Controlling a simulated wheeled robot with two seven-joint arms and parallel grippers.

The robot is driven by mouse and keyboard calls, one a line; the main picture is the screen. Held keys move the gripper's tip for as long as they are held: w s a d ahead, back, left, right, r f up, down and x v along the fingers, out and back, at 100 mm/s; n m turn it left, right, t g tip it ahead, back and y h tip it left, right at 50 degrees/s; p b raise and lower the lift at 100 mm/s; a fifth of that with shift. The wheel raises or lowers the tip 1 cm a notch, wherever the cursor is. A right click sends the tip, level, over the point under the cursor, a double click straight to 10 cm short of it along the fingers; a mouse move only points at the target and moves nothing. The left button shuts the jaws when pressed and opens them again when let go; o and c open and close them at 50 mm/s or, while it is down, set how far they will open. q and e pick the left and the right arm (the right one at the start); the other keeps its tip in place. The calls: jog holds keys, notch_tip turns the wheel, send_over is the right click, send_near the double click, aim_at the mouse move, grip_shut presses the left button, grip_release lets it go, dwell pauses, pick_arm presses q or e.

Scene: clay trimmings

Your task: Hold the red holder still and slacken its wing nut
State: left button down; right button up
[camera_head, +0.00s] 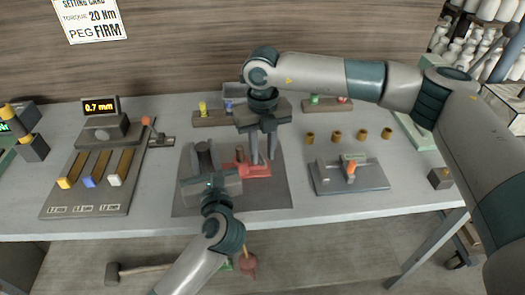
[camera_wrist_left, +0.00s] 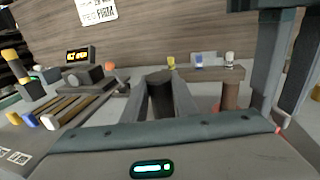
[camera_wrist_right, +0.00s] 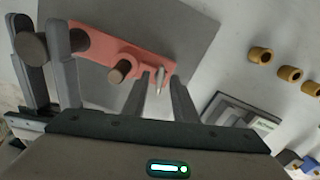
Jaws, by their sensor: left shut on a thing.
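The red holder (camera_head: 257,170) lies on a dark mat; it also shows in the right wrist view (camera_wrist_right: 98,46). My left gripper (camera_head: 204,158) is shut on a dark round post (camera_wrist_left: 160,78) at the holder's left end. The post also shows in the right wrist view (camera_wrist_right: 30,46). My right gripper (camera_wrist_right: 160,90) points down over the holder's right part, its fingers apart. A thin pale upright piece (camera_wrist_right: 160,80), apparently the wing nut, shows between them with a gap each side. A brown peg (camera_wrist_right: 122,70) rises from the holder beside my right fingers.
The dark mat (camera_head: 285,200) lies on the grey table. To its left are a board with coloured sliders (camera_head: 55,208) and a 0.7 mm display (camera_head: 100,106). To its right are several brass rings (camera_head: 336,135) and a grey fixture plate (camera_head: 372,183). Peg racks (camera_head: 212,119) stand behind.

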grip_shut()
jog(key=shift+n, duration=0.4)
jog(key=n, duration=0.9)
jog(key=shift+n, duration=0.3)
jog(key=n, duration=1.1)
jog(key=shift+n, duration=0.3)
